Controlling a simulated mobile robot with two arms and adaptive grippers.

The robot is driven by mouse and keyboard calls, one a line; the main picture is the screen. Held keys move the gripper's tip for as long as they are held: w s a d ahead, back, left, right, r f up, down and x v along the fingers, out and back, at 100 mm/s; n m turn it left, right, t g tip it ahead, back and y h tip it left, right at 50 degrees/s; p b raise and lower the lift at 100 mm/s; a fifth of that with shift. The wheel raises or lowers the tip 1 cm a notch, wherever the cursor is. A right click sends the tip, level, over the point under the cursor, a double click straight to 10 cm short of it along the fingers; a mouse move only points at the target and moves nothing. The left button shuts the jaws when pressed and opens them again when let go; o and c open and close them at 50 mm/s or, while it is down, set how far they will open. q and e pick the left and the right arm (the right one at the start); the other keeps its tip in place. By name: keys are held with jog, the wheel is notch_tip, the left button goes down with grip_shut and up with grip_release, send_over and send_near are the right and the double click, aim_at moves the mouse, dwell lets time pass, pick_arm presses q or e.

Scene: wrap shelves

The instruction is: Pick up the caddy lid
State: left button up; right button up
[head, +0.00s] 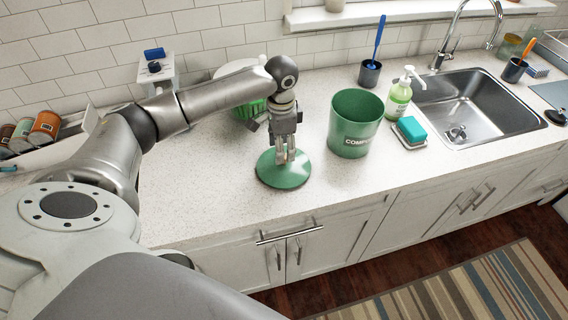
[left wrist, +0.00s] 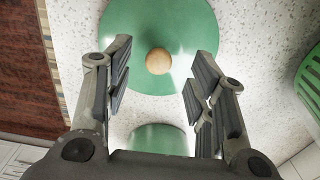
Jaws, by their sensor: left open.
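The caddy lid is a round green disc (head: 272,174) lying flat on the speckled white counter in the head view. In the left wrist view the lid (left wrist: 130,28) has a pale wooden knob (left wrist: 158,61) at its middle. My left gripper (head: 286,158) points down over the lid. In the left wrist view its open fingers (left wrist: 160,58) stand on either side of the knob, with gaps on both sides. The green compost caddy (head: 356,122) stands open, right of the lid. My right gripper is not in view.
A green ribbed container (head: 247,109) stands behind my left arm. A soap bottle (head: 398,97), a teal sponge on a dish (head: 411,129) and the sink (head: 480,112) lie to the right. The counter's front edge is close to the lid. Counter left of the lid is clear.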

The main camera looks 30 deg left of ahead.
pick_arm(q)
jog(key=f, duration=0.2)
jog(key=f+p, duration=0.1)
jog(key=shift+w+d+f, duration=0.2)
jog(key=shift+f, duration=0.6)
jog(key=c, duration=1)
grip_shut()
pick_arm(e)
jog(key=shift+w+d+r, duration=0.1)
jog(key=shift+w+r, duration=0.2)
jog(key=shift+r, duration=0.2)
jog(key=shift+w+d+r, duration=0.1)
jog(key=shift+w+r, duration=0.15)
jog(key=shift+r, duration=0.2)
